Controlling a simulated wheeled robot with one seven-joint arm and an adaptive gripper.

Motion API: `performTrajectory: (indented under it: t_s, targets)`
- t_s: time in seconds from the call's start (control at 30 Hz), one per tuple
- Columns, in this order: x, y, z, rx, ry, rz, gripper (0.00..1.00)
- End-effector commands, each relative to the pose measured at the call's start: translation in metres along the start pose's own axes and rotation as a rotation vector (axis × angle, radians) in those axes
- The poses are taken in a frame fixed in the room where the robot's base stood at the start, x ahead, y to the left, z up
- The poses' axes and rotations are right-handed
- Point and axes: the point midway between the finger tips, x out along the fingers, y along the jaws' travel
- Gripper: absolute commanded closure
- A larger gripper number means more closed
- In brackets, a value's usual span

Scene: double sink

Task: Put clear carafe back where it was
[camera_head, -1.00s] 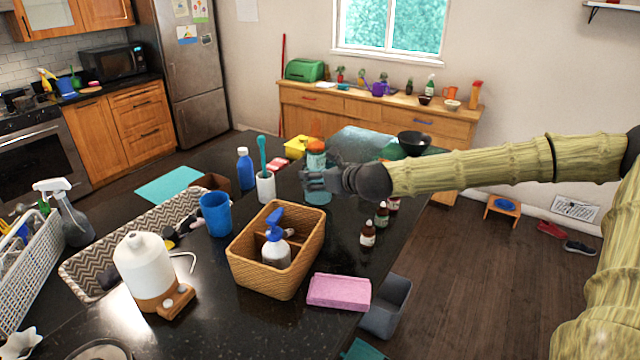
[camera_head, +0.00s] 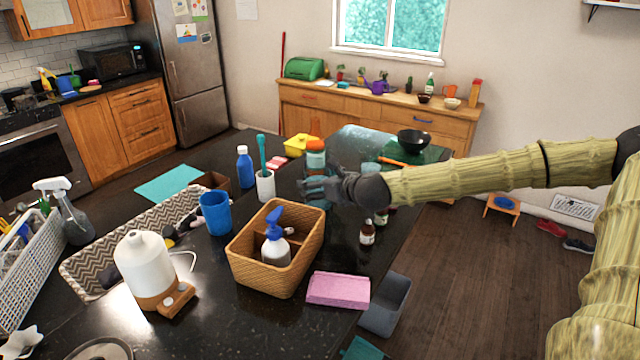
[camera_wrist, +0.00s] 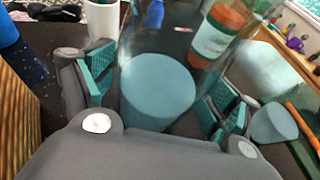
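The clear carafe (camera_wrist: 158,92) is see-through with a teal tint and a round teal area in the wrist view. It stands between the two teal-padded fingers of my gripper (camera_wrist: 160,92), which appear closed against its sides. In the head view my gripper (camera_head: 318,190) is at the far part of the dark counter, with the carafe hard to make out against what is behind it. Whether its base touches the counter cannot be told.
An orange-topped bottle (camera_head: 315,158) is just behind the carafe. A white cup (camera_head: 265,186) with a teal brush is to the left. A wicker basket (camera_head: 247,262) is nearer. A black bowl (camera_head: 413,140) is behind.

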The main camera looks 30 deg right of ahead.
Motion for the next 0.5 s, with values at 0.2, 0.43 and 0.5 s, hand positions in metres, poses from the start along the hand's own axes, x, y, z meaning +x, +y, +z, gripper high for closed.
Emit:
performTrajectory:
  t_s: [0.2,0.43,0.5]
  targets:
    - [0.0000,0.0000,0.0000,0.000,0.000,0.000,0.09]
    - [-0.0024,-0.0001,0.0020,0.001,0.000,0.000,0.09]
    - [-0.0069,-0.0002,0.0016,0.001,-0.001,0.000,0.09]
